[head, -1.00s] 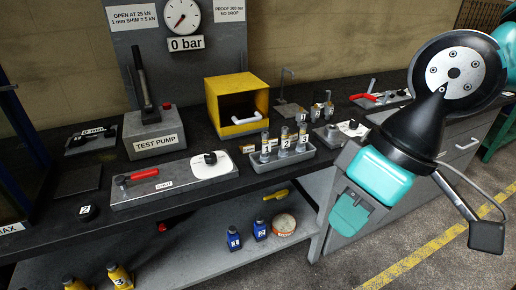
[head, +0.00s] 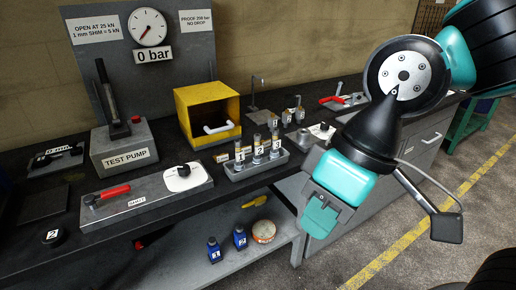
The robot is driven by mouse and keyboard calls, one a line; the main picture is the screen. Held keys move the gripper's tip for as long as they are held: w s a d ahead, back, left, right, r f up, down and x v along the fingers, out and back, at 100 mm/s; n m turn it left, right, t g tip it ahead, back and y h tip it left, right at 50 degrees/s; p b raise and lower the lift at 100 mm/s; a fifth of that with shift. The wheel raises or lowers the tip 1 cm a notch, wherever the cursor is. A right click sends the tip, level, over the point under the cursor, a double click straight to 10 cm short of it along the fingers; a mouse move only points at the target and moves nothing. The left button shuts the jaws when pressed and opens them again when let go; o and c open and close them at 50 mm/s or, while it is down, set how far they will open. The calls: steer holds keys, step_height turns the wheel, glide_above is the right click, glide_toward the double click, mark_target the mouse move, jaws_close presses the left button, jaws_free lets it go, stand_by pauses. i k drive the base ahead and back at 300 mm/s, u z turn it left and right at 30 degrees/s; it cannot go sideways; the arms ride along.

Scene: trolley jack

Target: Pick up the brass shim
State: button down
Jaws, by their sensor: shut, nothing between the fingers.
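I cannot pick out the brass shim with certainty in the head view. My gripper (head: 320,214), with teal fingers, hangs at the right of the picture, in front of the bench edge. It is shut and empty, pointing down and to the left. A grey tray (head: 238,175) with numbered cylinders 1, 2 and 3 stands on the bench to the left of my gripper. My arm hides part of the bench's right side.
The dark bench holds a test pump (head: 122,150), a yellow open box (head: 205,97) with a white handle, and a grey plate (head: 140,200) with a red-handled valve. Blue bottles (head: 240,237) and a round tin (head: 263,231) stand on the lower shelf.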

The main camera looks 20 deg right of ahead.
mark_target(267, 144)
steer(key=z, duration=0.4)
steer(key=k, duration=0.45)
steer(key=u, duration=0.55)
steer(key=i, duration=0.7)
steer(key=u, duration=0.55)
steer(key=i, duration=0.7)
steer(key=z, duration=0.7)
steer(key=i, duration=0.7)
steer(key=z, duration=0.7)
